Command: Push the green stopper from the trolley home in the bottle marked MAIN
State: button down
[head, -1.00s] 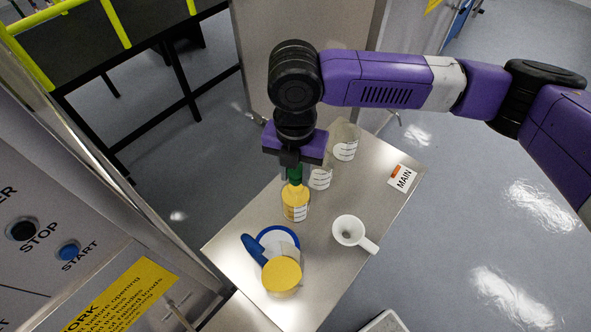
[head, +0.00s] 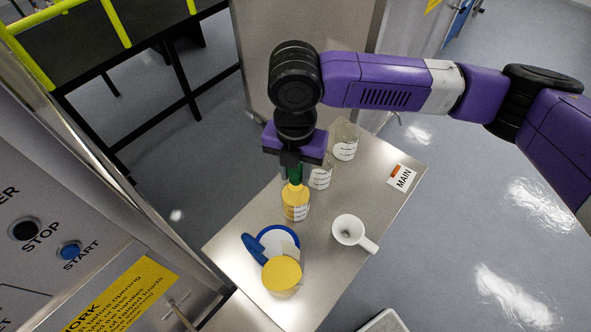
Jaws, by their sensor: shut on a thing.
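My gripper (head: 293,166) points down over the steel trolley (head: 355,215) and is shut on the green stopper (head: 294,175). The stopper is upright, in line with the neck of a bottle with yellow contents (head: 295,203). Its lower end meets the bottle's mouth in this view; how deep it sits I cannot tell. The jaws hide its upper part. A card reading MAIN (head: 401,178) with an orange mark is at the trolley's right edge. The print on the yellow bottle's own label is too small to read.
Two clear bottles stand close behind the gripper, one at the back (head: 344,142) and one partly hidden (head: 321,175). A white funnel (head: 349,229), a yellow-lidded jar (head: 281,275) and a blue-rimmed round item (head: 277,240) stand in front. A control panel (head: 60,235) is at left.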

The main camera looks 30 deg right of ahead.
jog(key=shift+f+b, duration=0.5)
jog(key=shift+f, duration=0.35)
jog(key=c, duration=1)
grip_release()
jog(key=shift+o, duration=0.2)
notch_tip(320, 180, up, 8)
jog(key=shift+f+b, duration=0.1)
jog(key=shift+b, duration=0.25)
